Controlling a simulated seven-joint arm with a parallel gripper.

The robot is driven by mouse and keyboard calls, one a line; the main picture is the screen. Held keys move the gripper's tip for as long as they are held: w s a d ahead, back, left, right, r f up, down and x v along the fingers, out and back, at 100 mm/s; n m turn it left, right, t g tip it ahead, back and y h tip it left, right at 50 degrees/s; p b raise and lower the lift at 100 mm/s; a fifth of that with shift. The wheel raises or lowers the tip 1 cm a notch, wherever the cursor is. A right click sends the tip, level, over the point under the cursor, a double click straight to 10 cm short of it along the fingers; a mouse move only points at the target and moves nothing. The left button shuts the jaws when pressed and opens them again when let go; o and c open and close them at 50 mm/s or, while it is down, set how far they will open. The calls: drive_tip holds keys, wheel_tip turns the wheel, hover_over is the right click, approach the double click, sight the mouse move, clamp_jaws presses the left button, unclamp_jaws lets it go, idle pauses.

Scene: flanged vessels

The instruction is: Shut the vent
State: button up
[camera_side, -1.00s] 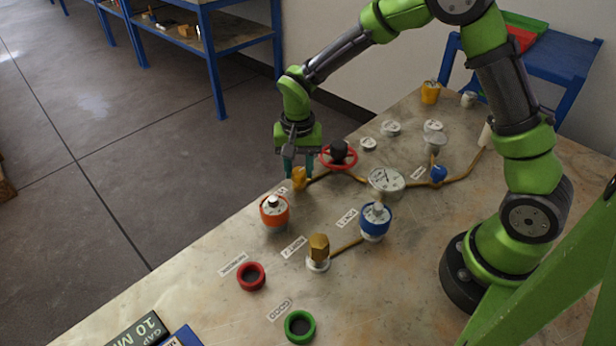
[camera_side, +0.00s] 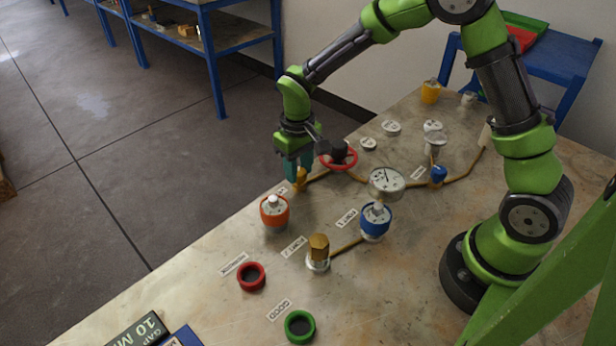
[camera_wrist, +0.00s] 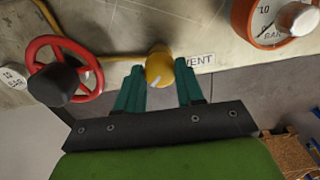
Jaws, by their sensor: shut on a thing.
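The vent is a small yellow knob (camera_wrist: 159,68) with a pale pointer mark, beside the "VENT" label (camera_wrist: 198,60) in the wrist view. In the side view the knob (camera_side: 301,177) is partly hidden by my fingers, at the end of a yellow pipe. My gripper (camera_wrist: 160,72) has one teal finger on each side of the knob and is shut on it. In the side view my gripper (camera_side: 298,178) points straight down at the far left table edge.
A red handwheel (camera_side: 338,157) stands close to the right of my gripper in the side view. An orange gauge vessel (camera_side: 274,212) stands nearer the camera. A round gauge (camera_side: 386,181), a blue-collared vessel (camera_side: 375,221) and a brass hex fitting (camera_side: 318,248) stand further right.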

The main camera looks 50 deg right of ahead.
sight(299, 171)
drive_tip(key=n, duration=0.4)
drive_tip(key=shift+n, duration=0.3)
drive_tip(key=n, duration=0.4)
drive_tip(key=shift+n, duration=0.3)
drive_tip(key=o, duration=1)
drive_tip(key=shift+o, duration=0.2)
wheel_tip(299, 171, up, 17)
